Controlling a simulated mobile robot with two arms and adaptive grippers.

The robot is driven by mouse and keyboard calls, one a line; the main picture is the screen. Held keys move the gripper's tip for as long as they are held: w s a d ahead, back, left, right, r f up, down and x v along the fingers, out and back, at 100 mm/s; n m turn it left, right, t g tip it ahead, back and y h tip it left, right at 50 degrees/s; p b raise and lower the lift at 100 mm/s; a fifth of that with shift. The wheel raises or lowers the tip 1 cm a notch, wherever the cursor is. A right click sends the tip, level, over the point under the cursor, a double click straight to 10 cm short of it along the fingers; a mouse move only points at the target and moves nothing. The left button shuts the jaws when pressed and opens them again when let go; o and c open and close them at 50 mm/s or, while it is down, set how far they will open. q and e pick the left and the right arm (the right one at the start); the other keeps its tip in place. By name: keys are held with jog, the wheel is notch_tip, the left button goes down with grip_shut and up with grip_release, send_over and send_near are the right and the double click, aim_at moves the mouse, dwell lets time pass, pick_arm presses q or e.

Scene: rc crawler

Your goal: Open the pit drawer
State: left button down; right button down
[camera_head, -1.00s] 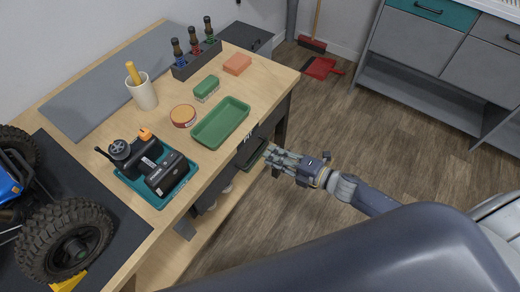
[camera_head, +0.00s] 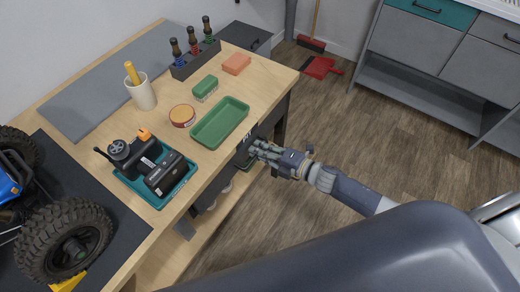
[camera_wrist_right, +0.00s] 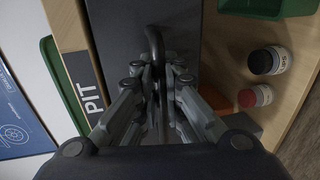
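The pit drawer (camera_wrist_right: 185,25) has a dark front under the bench top, with a white-on-black "PIT" label (camera_wrist_right: 91,100) beside it in the right wrist view. Its dark bar handle (camera_wrist_right: 155,42) runs between the fingers of my right gripper (camera_wrist_right: 161,75). The fingers are drawn in close on both sides of the handle. In the head view my right gripper (camera_head: 262,152) is at the drawer front, below the green tray, and hides the handle. The drawer looks closed. My left gripper is in neither view.

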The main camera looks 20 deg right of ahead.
jog(key=shift+s+d, duration=0.1)
jog(key=shift+s, duration=0.05)
jog(key=f+p+v, duration=0.1)
jog(key=f+v, duration=0.2)
jog(key=v, duration=1)
jog(key=s+f+p+v, duration=0.1)
jog(key=f+v, duration=0.1)
jog(key=v, duration=1.2)
jog(key=shift+d+f, duration=0.35)
jog(key=shift+d, duration=0.1)
jog(key=c, duration=2)
grip_release()
jog(key=shift+s, duration=0.1)
jog(key=v, duration=1.2)
jog(key=shift+f, duration=0.2)
